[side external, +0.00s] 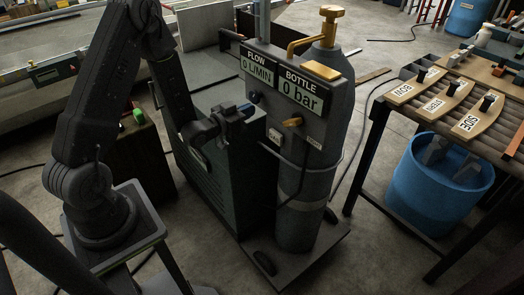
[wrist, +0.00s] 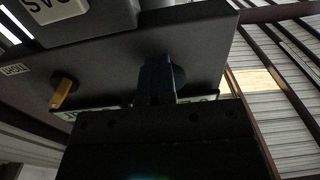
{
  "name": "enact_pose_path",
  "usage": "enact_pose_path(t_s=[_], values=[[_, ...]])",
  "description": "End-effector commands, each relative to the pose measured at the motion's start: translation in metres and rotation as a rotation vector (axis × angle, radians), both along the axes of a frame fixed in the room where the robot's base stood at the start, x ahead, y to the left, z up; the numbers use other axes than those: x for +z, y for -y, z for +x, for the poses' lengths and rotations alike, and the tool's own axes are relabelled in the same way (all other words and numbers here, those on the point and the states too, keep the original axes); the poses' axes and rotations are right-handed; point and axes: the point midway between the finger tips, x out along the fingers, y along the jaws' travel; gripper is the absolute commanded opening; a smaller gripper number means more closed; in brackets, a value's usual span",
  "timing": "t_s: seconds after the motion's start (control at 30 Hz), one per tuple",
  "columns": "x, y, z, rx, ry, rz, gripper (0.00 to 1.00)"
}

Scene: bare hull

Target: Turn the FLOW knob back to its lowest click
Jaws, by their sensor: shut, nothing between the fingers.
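The FLOW knob (side external: 254,97) is a small dark round knob on the panel, below the FLOW display (side external: 258,71), which reads 0 L/MIN. My gripper (side external: 247,111) is shut, with its bluish fingertips close below and in front of the knob. In the wrist view, my gripper's fingertips (wrist: 157,75) point at the panel and cover much of the dark round knob (wrist: 180,77). I cannot tell whether the fingertips touch it. The knob's pointer and click marks are not readable.
The BOTTLE display (side external: 301,92) reads 0 bar. A yellow lever (side external: 292,122) sits right of the knob and also shows in the wrist view (wrist: 62,92). A grey cylinder (side external: 330,120) stands behind. A bench with BOW, STERN and SIDE levers (side external: 440,95) stands right, above a blue tub (side external: 425,190).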

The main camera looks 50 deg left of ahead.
Motion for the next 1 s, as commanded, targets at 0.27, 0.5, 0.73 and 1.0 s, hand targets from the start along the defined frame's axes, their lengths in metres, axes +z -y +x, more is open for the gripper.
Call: enact_pose_path(t_s=[0.27, 0.5, 0.73, 1.0], values=[[0.003, 0.012, 0.009, -0.041, 0.007, 0.021, 0.0], [0.0, 0.012, 0.009, -0.041, 0.006, 0.02, 0.0], [-0.007, 0.013, 0.007, -0.04, 0.003, 0.019, 0.0], [-0.007, 0.011, -0.023, -0.034, 0.002, 0.015, 0.0]])
